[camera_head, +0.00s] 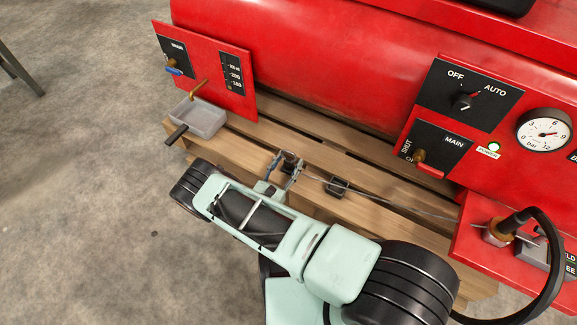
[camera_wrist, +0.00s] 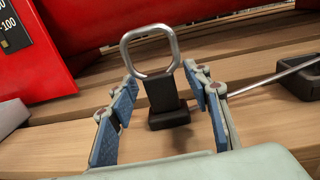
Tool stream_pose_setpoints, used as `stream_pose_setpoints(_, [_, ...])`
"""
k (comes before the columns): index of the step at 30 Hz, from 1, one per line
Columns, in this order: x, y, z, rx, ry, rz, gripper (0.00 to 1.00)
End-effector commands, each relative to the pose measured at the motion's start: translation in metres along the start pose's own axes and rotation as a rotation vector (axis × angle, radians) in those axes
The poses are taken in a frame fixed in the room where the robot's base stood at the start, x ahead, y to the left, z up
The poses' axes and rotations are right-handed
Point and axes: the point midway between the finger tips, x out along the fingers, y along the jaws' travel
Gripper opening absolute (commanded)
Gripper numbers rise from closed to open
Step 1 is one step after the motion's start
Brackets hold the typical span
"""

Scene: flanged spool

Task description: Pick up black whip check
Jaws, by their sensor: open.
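The whip check appears to be the thin grey cable (camera_head: 395,203) with black fittings, lying across the wooden slats toward the red shelf at right. In the wrist view a rounded metal loop (camera_wrist: 178,50) stands up from a black piece (camera_wrist: 168,110) resting on the slats. My gripper (camera_wrist: 161,80) is open, with one blue-padded finger on each side of the black piece and gaps on both sides. In the head view my gripper (camera_head: 285,168) is over the slats, largely hiding that black piece. A second black block (camera_head: 337,187) sits on the slats to its right.
A red tank (camera_head: 300,60) rises behind the slats (camera_head: 380,195). A grey tray (camera_head: 200,118) stands at left under the drain panel (camera_head: 205,72). At right are the main valve panel (camera_head: 435,150), a gauge (camera_head: 544,130) and a black hose (camera_head: 550,260) with brass fitting.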

Motion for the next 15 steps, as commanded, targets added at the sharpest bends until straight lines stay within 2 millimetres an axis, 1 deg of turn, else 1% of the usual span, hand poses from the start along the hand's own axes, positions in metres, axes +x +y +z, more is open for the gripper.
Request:
stream_pose_setpoints(2, [0.0033, -0.0003, -0.0001, 0.000, 0.000, -0.001, 0.45])
stream_pose_setpoints(8, [0.0033, -0.0001, 0.0005, 0.000, 0.000, 0.000, 0.44])
stream_pose_setpoints(15, [0.0030, 0.0000, 0.0004, 0.000, 0.000, 0.000, 0.17])
